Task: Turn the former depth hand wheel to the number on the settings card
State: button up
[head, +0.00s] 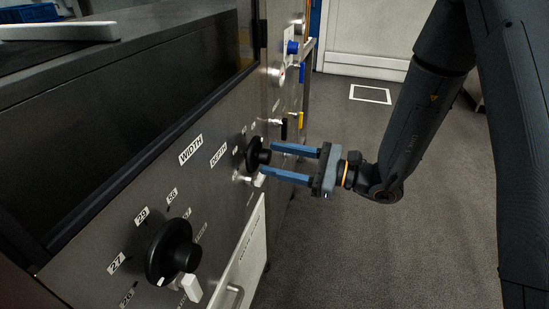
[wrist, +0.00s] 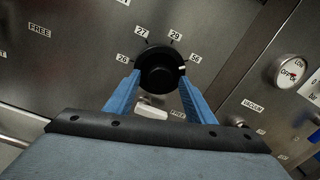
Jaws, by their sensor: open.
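The depth hand wheel (head: 254,153) is a black disc with a raised hub on the steel panel, beside a DEPTH label (head: 219,155). It fills the upper middle of the wrist view (wrist: 160,70), with small number labels around its top. A small white mark shows on its right side, near the rightmost label (wrist: 195,58). My gripper (head: 267,160) is open, its two blue fingers pointing at the wheel. In the wrist view the fingertips (wrist: 160,79) lie on either side of the wheel's lower part; contact cannot be told. I cannot make out a settings card.
A larger black WIDTH wheel (head: 168,252) with number labels is nearer on the same panel. A white lever (wrist: 152,111) sits just below the depth wheel. A gauge (wrist: 289,71) is to the right. Open grey floor (head: 400,250) lies right of the machine.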

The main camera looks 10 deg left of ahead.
jog(key=shift+a, duration=0.55)
jog(key=shift+c, duration=0.2)
jog(key=c, duration=1)
jog(key=shift+m+p, duration=0.5)
jog(key=shift+p, duration=0.05)
jog(key=m+p, duration=0.3)
jog(key=shift+r+m, duration=0.15)
jog(key=shift+m, duration=0.25)
jog(key=shift+m+p, duration=1.5)
jog(key=shift+m, duration=0.7)
